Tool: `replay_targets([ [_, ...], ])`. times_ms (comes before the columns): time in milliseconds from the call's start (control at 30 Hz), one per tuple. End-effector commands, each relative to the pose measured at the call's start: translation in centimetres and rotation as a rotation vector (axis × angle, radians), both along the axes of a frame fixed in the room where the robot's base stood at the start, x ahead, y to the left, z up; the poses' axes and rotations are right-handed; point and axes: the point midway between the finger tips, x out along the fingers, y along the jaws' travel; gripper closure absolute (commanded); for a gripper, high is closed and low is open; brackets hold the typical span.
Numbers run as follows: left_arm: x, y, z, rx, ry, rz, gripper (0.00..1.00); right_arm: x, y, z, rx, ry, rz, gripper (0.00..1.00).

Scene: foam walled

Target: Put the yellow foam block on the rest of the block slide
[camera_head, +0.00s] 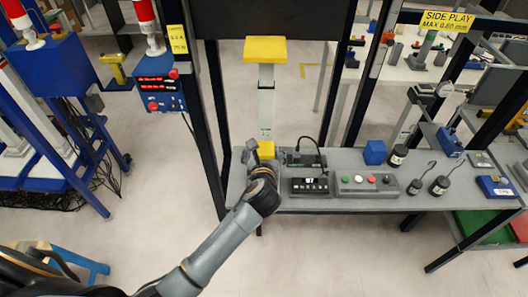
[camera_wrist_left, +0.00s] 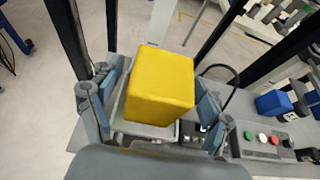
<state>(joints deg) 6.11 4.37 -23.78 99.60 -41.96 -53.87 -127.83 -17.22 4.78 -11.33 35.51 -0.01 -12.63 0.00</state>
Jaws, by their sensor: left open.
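The yellow foam block (camera_wrist_left: 160,85) sits on a grey metal plate (camera_wrist_left: 150,131) in the left wrist view, which looks like the rest of the block slide. In the head view the block (camera_head: 266,148) shows partly behind my left gripper (camera_head: 260,157), at the foot of a pale upright rail (camera_head: 267,102). My left gripper is open, with a blue-padded finger on each side of the block in the wrist view. I cannot tell whether the pads touch it. My right gripper is not in view.
A yellow pad (camera_head: 265,50) tops the rail. On the grey bench (camera_head: 345,205) stand a black display unit (camera_head: 310,186), a button box (camera_head: 368,185), a blue block (camera_head: 374,152) and black hooked weights (camera_head: 440,185). Dark frame posts (camera_head: 214,120) flank the rail.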

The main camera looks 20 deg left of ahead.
Motion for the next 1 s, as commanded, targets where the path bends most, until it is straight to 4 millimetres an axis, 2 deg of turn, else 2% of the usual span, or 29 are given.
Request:
replay_targets([
  [167, 0.0, 0.0, 0.2, -0.001, -0.001, 0.000, 0.22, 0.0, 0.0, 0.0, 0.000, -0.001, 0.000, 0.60],
  [267, -0.7, -0.3, 0.5, 0.000, -0.001, -0.002, 0.22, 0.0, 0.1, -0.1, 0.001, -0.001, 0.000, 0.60],
  [700, -8.5, -2.5, 3.8, -0.003, -0.001, -0.001, 0.22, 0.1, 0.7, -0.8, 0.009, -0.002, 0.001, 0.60],
  [833, -9.9, -2.9, 4.5, 0.000, 0.000, -0.001, 0.22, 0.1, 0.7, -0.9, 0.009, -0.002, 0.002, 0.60],
  [1000, -10.6, -3.1, 4.8, 0.000, 0.000, 0.000, 0.22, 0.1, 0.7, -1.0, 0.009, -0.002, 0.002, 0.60],
])
